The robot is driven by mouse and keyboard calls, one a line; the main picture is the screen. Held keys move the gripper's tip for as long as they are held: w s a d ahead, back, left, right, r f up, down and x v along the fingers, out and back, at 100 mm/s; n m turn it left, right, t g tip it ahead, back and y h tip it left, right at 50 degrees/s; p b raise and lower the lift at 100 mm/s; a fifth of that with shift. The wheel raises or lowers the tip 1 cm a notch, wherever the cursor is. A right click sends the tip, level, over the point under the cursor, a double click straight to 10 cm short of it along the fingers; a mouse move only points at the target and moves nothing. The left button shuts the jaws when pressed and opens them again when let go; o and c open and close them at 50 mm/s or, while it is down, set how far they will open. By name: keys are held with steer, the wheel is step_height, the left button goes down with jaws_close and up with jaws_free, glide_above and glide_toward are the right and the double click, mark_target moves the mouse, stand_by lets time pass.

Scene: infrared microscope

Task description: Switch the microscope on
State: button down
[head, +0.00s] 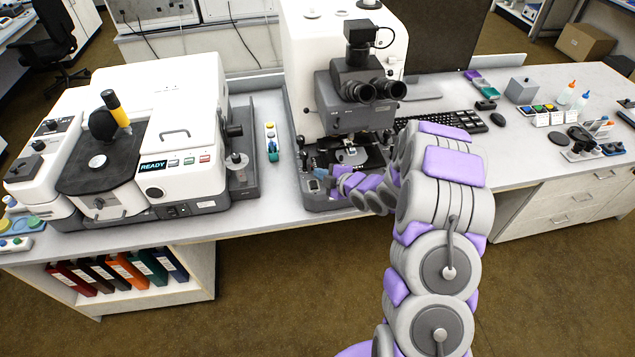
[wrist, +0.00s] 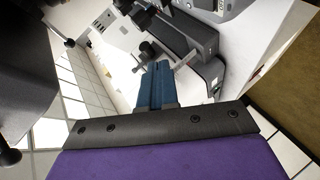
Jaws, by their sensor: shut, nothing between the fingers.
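The infrared microscope (head: 305,70) is a white body with a dark grey binocular head and a dark base, standing mid-table in the head view. Its stage (head: 350,155) is low at the front. My gripper (head: 328,182) is at the front left of the microscope base, close to a small pale blue panel (head: 320,172); I cannot tell whether it touches. In the wrist view the blue-grey fingers (wrist: 157,85) are together with nothing between them. No power switch can be made out; my gripper and arm cover part of the base front.
Left stands a white instrument (head: 190,110) with a READY display and a dark side part. A narrow strip with bottles (head: 271,140) lies between the two instruments. A keyboard (head: 440,122) and mouse (head: 497,119) are to the right. The floor in front is clear.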

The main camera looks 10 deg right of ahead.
steer(key=shift+a, duration=1.35)
glide_above(314, 185)
steer(key=s, duration=0.3)
steer(key=f, duration=0.5)
steer(key=shift+a+f, duration=0.25)
steer(key=shift+f, duration=0.1)
steer(key=shift+w+d+f+b, duration=0.2)
steer(key=shift+w+f+b, duration=0.1)
steer(key=shift+f, duration=0.25)
steer(key=shift+w+d+f+b, duration=0.15)
steer(key=shift+w+f, duration=0.1)
steer(key=shift+f, duration=0.25)
steer(key=shift+d, duration=0.6)
steer(key=shift+a, duration=0.85)
steer(key=shift+d, duration=0.7)
steer(key=shift+a, duration=0.55)
